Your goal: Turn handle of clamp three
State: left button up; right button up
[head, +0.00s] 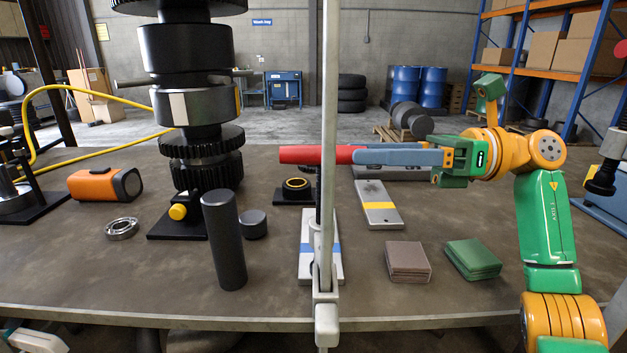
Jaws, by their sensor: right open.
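A long red handle-like piece (300,155) lies level above the middle of the table, partly behind a pale upright bar (330,100). A dark rod below it is mostly hidden by the bar, so I cannot tell how they join. My right gripper (372,157) reaches in from the right. Its blue-grey fingers point left and overlap the red piece's right end. The jaws are open, seen edge-on, and I cannot tell whether they touch it. The bar's lower end has a grey clamp block (326,312) at the table's front edge. My left gripper is not in view.
A tall dark gear shaft (193,60) stands left of the bar. A dark cylinder (224,240) stands in front of it. Brown pads (408,262) and green pads (472,259) lie at the right. A dark clamp-like device (603,175) stands at the right edge.

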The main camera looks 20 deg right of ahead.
aim_at(315, 163)
jog(key=x, duration=0.7)
jog(key=shift+w+a+f+p, duration=0.15)
jog(key=shift+f+p, duration=0.1)
jog(key=shift+p, duration=0.15)
grip_shut()
